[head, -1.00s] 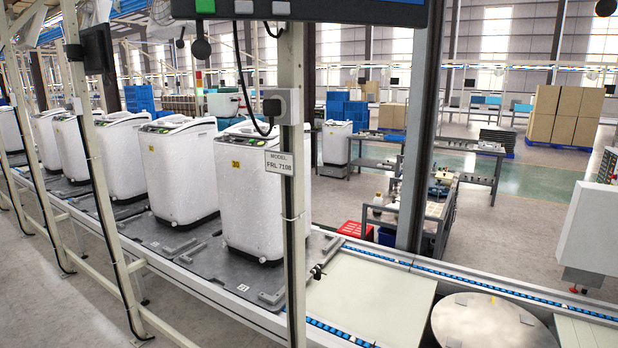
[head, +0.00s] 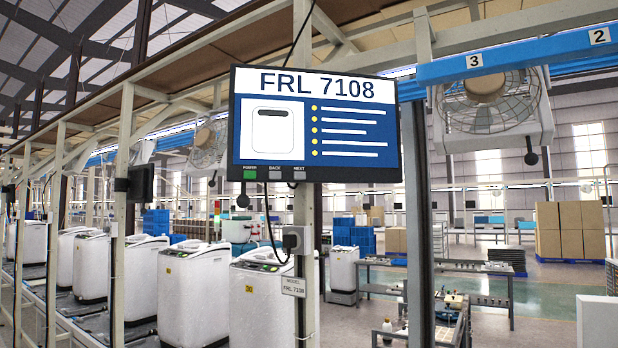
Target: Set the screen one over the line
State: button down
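A screen (head: 345,132) hangs on a cream post above the line, near the middle of the head view. It reads "FRL 7108" over a blue panel with a white machine drawing and several yellow-dotted lines. Along its lower edge are a green button (head: 249,174) and two grey buttons (head: 275,174). Below it, a small plate (head: 294,287) on the post reads "MODEL FRL 7108". White washing machines (head: 193,296) stand in a row on the line at the left and lower middle. My gripper is not in view.
A grey socket box (head: 297,240) with a black cable sits on the post under the screen. A dark column (head: 418,240) stands just right of it. A fan (head: 490,105) hangs at upper right. Benches (head: 470,272) and stacked cartons (head: 572,229) stand behind.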

aim_at(332, 129)
jog(key=u, duration=0.15)
jog(key=i, duration=1.3)
jog(key=z, duration=0.55)
jog(key=k, duration=0.85)
jog(key=u, duration=0.65)
jog(key=i, duration=1)
jog(key=z, duration=0.05)
